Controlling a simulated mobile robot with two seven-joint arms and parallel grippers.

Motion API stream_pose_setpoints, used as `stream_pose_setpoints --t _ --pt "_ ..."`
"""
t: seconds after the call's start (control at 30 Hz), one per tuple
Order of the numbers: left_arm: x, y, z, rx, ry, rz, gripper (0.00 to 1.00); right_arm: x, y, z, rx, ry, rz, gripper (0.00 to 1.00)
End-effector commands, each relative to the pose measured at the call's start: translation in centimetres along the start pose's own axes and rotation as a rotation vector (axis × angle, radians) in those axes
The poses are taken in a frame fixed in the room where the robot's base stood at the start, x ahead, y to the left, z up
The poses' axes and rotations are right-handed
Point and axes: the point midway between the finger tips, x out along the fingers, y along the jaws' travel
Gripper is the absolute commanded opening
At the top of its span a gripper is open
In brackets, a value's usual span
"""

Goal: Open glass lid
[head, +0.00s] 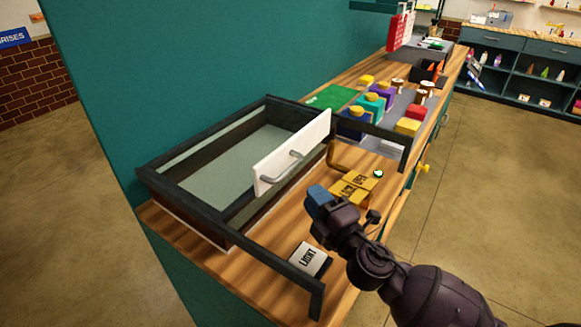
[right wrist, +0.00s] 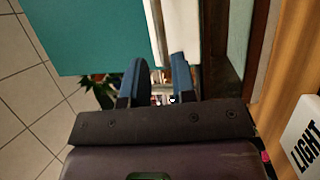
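A dark-framed case with a pale glass pane (head: 235,165) sits on the wooden counter. A white panel (head: 310,143) with a grey bar handle (head: 283,168) stands at its counter side. I cannot tell how the panel joins the glass lid. My right gripper (head: 318,200) has blue fingertips and is in front of the case, below and right of the handle in the picture. In the right wrist view its two fingers (right wrist: 158,85) are apart with nothing held between them. A white strip (right wrist: 160,30) shows beyond them, probably the panel. My left gripper is out of view.
Dark rails extend from the case over the counter (head: 265,300). A white LIGHT block (head: 310,258) and yellow labelled blocks (head: 347,192) lie nearby, with a green button (head: 377,174). A teal wall (head: 200,60) rises at left.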

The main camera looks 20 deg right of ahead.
Motion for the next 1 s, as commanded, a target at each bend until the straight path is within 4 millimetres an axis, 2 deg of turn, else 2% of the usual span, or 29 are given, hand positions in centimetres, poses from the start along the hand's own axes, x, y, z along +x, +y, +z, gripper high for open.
stream_pose_setpoints --t 0.4,0.6,0.8,1.0 --pt "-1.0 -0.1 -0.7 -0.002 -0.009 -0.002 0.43 6.5 0.2 0.0 0.001 -0.002 0.002 0.25" --pt "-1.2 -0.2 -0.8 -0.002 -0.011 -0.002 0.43 8.8 0.1 0.0 0.002 -0.003 0.001 0.25" --pt "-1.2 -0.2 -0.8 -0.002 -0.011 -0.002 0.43 9.7 0.1 0.1 0.002 -0.003 -0.001 0.25" --pt "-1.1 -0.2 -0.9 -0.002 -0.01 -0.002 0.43 9.7 0.0 0.1 0.003 -0.003 -0.001 0.25"
